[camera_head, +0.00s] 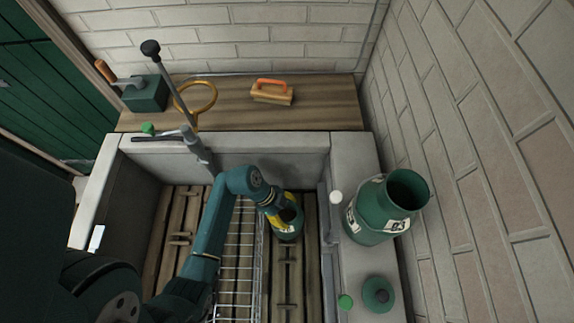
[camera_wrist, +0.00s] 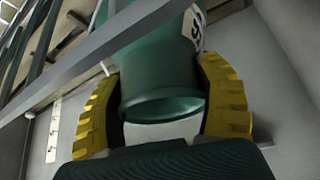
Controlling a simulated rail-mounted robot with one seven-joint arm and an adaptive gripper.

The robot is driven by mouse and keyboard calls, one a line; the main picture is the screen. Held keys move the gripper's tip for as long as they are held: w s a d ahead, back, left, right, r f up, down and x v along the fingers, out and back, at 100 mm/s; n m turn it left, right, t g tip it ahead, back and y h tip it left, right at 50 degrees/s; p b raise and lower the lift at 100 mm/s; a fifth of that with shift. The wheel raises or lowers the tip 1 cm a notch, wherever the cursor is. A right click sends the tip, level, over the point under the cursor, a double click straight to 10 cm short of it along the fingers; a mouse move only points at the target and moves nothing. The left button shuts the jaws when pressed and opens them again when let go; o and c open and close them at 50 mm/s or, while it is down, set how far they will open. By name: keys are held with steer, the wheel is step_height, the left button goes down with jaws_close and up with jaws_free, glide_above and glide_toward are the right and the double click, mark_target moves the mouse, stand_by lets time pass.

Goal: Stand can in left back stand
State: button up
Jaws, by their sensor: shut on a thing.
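My gripper (camera_head: 280,208) is shut on a green can (camera_head: 290,230) inside the stone trough (camera_head: 355,148), in its right half near the back wall. In the wrist view the yellow fingers of the gripper (camera_wrist: 165,115) sit on both sides of the green can (camera_wrist: 155,62), near its round rim. Part of a white label shows on the can. Dark metal fittings on the slats show at the left (camera_head: 180,238) and at the front right (camera_head: 287,275); I cannot tell whether these are the stands. The can's far end is hidden.
A larger labelled green can (camera_head: 375,215) stands on the right ledge, with a green lid-like piece (camera_head: 378,293) in front. A wire rack (camera_head: 238,270) runs down the trough's middle. A brush (camera_head: 272,92) and a green box (camera_head: 146,95) lie on the back shelf. A grey post (camera_head: 190,120) rises at the back.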

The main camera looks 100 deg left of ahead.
steer(key=shift+f, duration=0.1)
steer(key=o, duration=1.3)
steer(key=shift+d+f, duration=0.1)
steer(key=p+v, duration=0.3)
steer(key=v, duration=0.9)
steer(key=shift+w+r, duration=0.1)
steer(key=shift+r, duration=0.15)
